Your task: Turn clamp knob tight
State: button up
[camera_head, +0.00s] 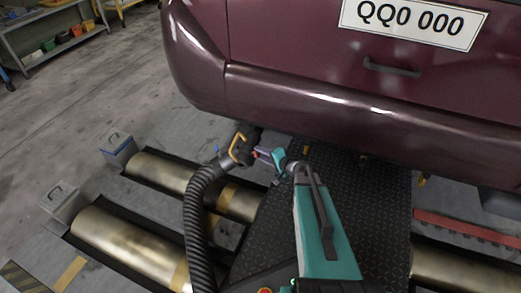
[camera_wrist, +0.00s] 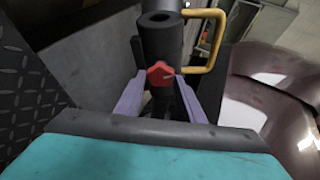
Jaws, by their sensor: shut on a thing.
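The red clamp knob (camera_wrist: 160,74) sits on the side of a dark tubular nozzle (camera_wrist: 161,38), between the lavender fingers of my gripper (camera_wrist: 159,92). My gripper is shut on the knob. The nozzle has a yellow loop handle (camera_wrist: 208,35). In the head view, my gripper (camera_head: 263,153) meets the nozzle's side from the right, and the yellow handle (camera_head: 238,147) shows just left of it. The knob is mostly hidden there. A black ribbed hose (camera_head: 195,215) hangs from the nozzle, under the car's rear bumper.
The maroon car (camera_head: 330,95) overhangs the work area closely. Metal rollers (camera_head: 118,240) lie in the floor at left, with grey boxes (camera_head: 117,150) at their ends. A black checker plate (camera_head: 375,200) lies below my arm. Open floor is at the far left.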

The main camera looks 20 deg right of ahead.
jog(key=shift+w+r+m+p, duration=0.1)
jog(key=shift+r+m+p, duration=0.1)
jog(key=shift+m+p, duration=0.5)
jog(key=shift+f+g+p, duration=0.1)
jog(key=shift+g+p, duration=0.2)
jog(key=shift+a, duration=0.1)
jog(key=o, duration=1)
jog(key=shift+o, duration=0.2)
jog(key=p+v, duration=0.2)
jog(key=v, duration=1.2)
jog(key=shift+p, duration=0.4)
